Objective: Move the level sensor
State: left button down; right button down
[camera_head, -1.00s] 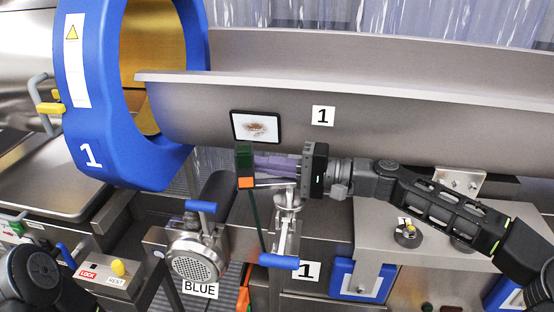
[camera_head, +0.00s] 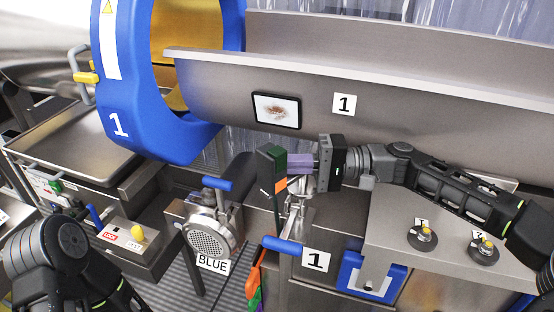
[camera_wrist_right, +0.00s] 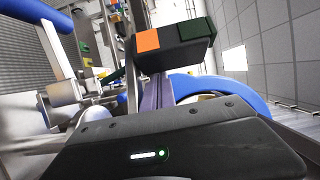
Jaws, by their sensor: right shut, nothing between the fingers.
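A dark block with green and orange faces (camera_head: 272,168), which may be the level sensor, is in front of the trough. A thin dark green strip hangs below it. In the right wrist view the block (camera_wrist_right: 175,47) lies just past my purple fingers. My right gripper (camera_head: 301,163) comes in from the right. Its fingers are shut with nothing between them, and their tips are at the block; I cannot tell whether they touch. In its wrist view my right gripper (camera_wrist_right: 158,92) hides what is behind it. Only my left arm shows at lower left; its gripper is out of view.
A steel trough (camera_head: 420,105) with a dark-framed picture (camera_head: 276,110) is above. A blue drum ring (camera_head: 120,95) stands left. A valve with a blue handle (camera_head: 217,184) and a blue lever (camera_head: 282,246) are close below. A steel table with knobs (camera_head: 422,237) is right.

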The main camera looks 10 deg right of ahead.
jog(key=shift+s+d, duration=0.35)
jog(key=shift+s, duration=0.6)
jog(key=shift+d, duration=0.1)
dwell(1.1)
jog(key=d+b, duration=0.1)
jog(key=d, duration=0.6)
jog(key=shift+s+d, duration=0.35)
jog(key=shift+s, duration=0.05)
